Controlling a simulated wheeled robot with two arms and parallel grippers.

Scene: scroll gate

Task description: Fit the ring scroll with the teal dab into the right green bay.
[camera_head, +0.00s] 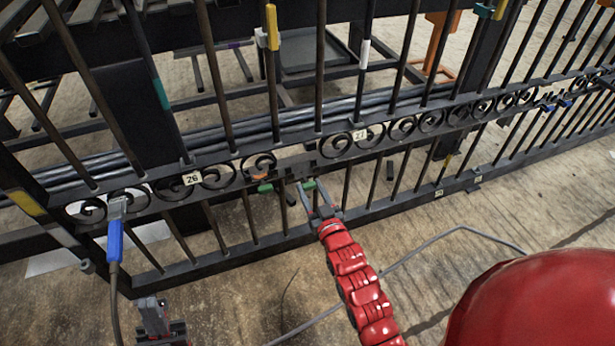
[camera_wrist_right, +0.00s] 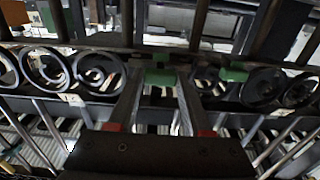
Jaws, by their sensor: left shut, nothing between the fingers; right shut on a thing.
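My right gripper (camera_head: 316,190) is at the gate's scroll band, at a gap in the row of scrolls. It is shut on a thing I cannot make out. The right wrist view shows its fingertips (camera_wrist_right: 160,85) beside a green piece (camera_wrist_right: 160,78). A second green piece (camera_wrist_right: 233,74) lies to the right there. In the head view one green piece (camera_head: 308,185) is at the fingertips and another (camera_head: 265,188) is left of them. I cannot pick out a teal dab or the ring scroll. My left gripper (camera_head: 152,308) is shut and empty at the lower left.
The black gate (camera_head: 215,260) has upright bars and scrolls (camera_head: 403,127) along its band. Number tags 26 (camera_head: 192,179) and 27 (camera_head: 360,134) mark it. A blue-handled tool (camera_head: 115,240) hangs at the left. A grey cable (camera_head: 440,238) lies on the floor.

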